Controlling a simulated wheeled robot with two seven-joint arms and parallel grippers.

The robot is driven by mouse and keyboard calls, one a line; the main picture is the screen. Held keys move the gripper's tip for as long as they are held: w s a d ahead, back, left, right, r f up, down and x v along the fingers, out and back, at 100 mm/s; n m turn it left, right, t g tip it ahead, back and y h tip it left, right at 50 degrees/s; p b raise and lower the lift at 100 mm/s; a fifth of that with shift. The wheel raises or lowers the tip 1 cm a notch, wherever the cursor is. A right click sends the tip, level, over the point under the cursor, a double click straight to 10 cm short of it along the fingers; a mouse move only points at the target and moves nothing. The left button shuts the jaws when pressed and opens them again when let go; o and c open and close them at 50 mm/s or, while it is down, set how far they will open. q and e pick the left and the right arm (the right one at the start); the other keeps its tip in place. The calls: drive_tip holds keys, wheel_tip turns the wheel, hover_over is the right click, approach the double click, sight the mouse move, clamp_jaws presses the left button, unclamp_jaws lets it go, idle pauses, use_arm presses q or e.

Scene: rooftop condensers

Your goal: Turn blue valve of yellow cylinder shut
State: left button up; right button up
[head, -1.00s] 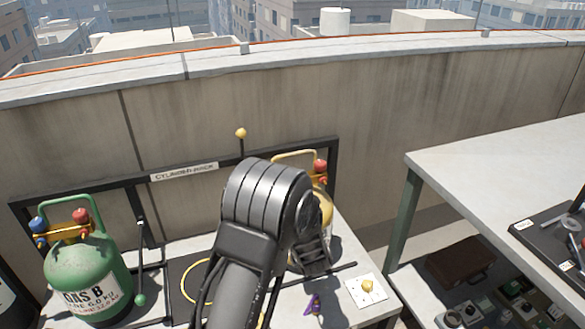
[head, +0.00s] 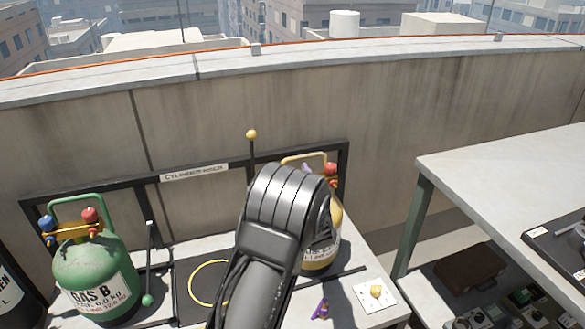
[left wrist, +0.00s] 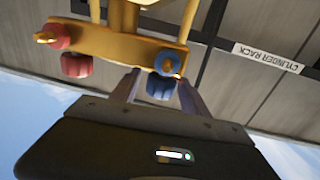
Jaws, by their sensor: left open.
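The yellow cylinder (head: 325,252) stands at the right end of the rack, partly hidden behind my left arm in the head view. Its red valve (head: 331,177) shows at the top; its blue valve is hidden there. In the left wrist view the yellow valve bar (left wrist: 125,42) carries red knobs (left wrist: 75,66) at left and the blue valve (left wrist: 163,86) at right. My left gripper (left wrist: 158,80) is open, its fingers on either side of the blue valve. I cannot tell whether they touch it. My right gripper is not in view.
The green cylinder (head: 95,270) with blue and red valves stands at left. The rack's black frame (head: 105,187) runs behind both cylinders. A yellow ring (head: 192,288), a purple item (head: 320,307) and a white plate (head: 362,293) lie on the table. A grey bench (head: 490,165) stands at right.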

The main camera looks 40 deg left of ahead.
use_arm(q)
drive_tip(key=shift+x, duration=1.15)
clamp_jaws()
